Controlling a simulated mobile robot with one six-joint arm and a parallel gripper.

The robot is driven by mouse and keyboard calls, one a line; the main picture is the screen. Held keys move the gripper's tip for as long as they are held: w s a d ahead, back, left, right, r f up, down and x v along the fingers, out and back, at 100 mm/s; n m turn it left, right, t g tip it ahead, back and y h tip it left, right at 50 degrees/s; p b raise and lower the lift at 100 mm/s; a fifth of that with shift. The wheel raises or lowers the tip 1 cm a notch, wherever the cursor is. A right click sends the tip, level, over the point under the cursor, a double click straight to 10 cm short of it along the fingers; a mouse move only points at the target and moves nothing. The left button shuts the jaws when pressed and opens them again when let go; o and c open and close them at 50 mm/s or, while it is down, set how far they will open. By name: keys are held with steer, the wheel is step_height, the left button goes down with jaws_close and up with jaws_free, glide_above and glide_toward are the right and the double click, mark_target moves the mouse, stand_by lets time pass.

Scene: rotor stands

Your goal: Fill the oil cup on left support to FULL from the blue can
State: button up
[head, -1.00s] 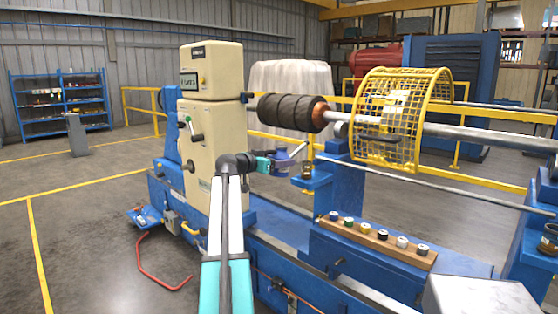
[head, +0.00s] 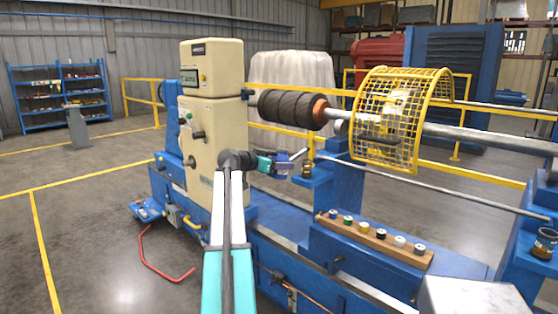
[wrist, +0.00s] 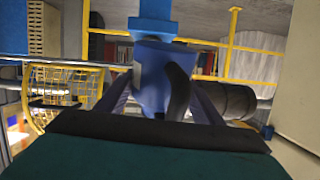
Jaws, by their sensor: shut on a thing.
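My gripper (head: 284,163) is shut on the blue can, beside the left support (head: 318,184). In the wrist view the blue can (wrist: 150,72) sits between the fingers of my gripper (wrist: 152,98), with a dark curved handle on it. In the head view the can is small and mostly hidden by the fingers; a thin grey spout points right and slightly up. The oil cup (head: 307,170) is a small brownish cup on the left support, just right of and below the spout. Its oil level is too small to read, and no oil stream is visible.
The dark rotor (head: 285,108) and its shaft lie above the support, with a yellow mesh guard (head: 392,112) to the right. A cream machine cabinet (head: 212,130) stands to the left. A wooden strip (head: 375,238) with several small bottles lies in front. Another cup (head: 544,243) stands far right.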

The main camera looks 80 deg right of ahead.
steer(key=shift+a+f+t+y+p, duration=0.1)
steer(key=shift+f+t+y+p, duration=0.25)
steer(key=shift+p, duration=1.15)
steer(key=shift+w, duration=0.1)
steer(key=shift+w+a+t+y, duration=0.15)
steer(key=shift+t+y, duration=0.1)
steer(key=shift+y, duration=0.2)
